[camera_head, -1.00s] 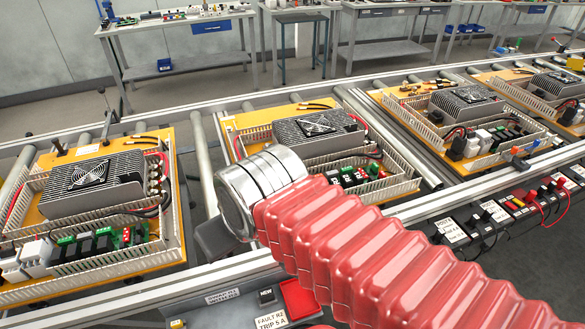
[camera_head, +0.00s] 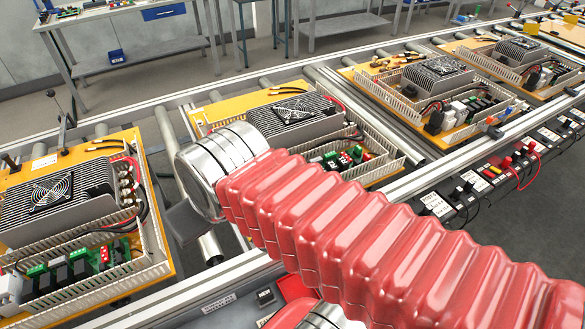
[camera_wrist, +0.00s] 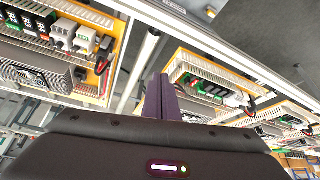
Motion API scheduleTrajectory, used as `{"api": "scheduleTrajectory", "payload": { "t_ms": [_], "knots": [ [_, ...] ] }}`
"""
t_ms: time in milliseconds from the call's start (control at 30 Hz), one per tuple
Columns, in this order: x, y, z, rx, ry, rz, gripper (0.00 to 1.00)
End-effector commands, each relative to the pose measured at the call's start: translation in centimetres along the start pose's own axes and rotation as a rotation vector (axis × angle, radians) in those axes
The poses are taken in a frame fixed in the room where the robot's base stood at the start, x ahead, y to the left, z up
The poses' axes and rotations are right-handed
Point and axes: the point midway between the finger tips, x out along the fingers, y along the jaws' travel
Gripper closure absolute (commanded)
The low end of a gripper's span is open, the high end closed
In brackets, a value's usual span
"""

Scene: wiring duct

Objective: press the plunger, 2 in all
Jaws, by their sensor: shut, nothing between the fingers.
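I cannot make out a part that is clearly the plunger in either view. A black upright lever with a knob (camera_head: 58,110) stands at the far left by the conveyor; I cannot tell if it is the plunger. My gripper (camera_wrist: 162,80) shows in the wrist view as two dark purple fingers, shut together with nothing between them. They point toward the gap between two yellow boards, beside a pale roller. In the head view my red ribbed arm and metal wrist cover the middle, and the fingertips are not clearly seen.
Yellow boards with wiring ducts, heat sinks and fans sit on the roller conveyor, such as the left board (camera_head: 150,245) and the middle board (camera_head: 196,122). A metal rail (camera_head: 400,170) runs along the near side. A small dark labelled box (camera_head: 265,297) lies below it.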

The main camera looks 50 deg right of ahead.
Motion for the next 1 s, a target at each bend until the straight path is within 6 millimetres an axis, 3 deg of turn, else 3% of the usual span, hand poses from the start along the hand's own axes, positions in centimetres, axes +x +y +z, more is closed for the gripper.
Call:
{"api": "scheduleTrajectory", "payload": {
  "t_ms": [133,267,567,767,1000],
  "knots": [
    [0.4,0.3,-0.5,0.1,-0.008,-0.012,1.0],
    [1.3,1.0,-1.5,0.33,-0.021,-0.039,1.0],
    [4.7,4.1,-5.6,1.166,-0.058,-0.126,1.0],
    [7.0,8.3,-8.3,1.761,-0.071,-0.183,1.0],
    [9.7,15.7,-10.5,2.486,-0.069,-0.271,1.0]
  ]
}}
